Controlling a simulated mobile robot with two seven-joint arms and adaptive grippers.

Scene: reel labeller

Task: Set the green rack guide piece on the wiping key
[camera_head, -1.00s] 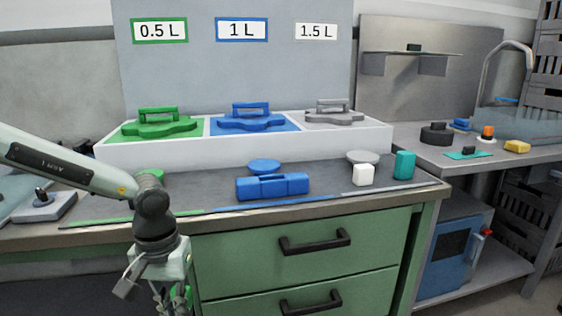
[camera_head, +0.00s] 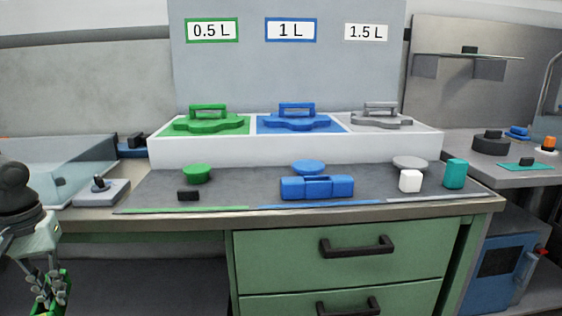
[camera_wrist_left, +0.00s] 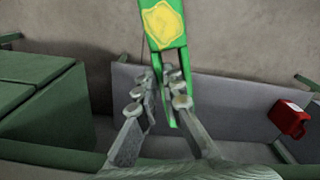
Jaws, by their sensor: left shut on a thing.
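The green rack guide piece (camera_wrist_left: 164,38), a long green part with a yellow patch, stands between the fingers of my left gripper (camera_wrist_left: 160,94) in the left wrist view. My left gripper (camera_head: 48,290) is shut on it at the lower left of the head view, in front of and below the counter's edge. Only part of the green piece (camera_head: 64,300) shows there, partly behind the fingers. I cannot tell for certain which thing is the wiping key; a grey base with a black knob (camera_head: 101,191) lies on the counter's left. My right gripper is not in view.
A white tray (camera_head: 290,155) holds green, blue and grey handled pieces. A red canister (camera_wrist_left: 291,118) shows low in the wrist view.

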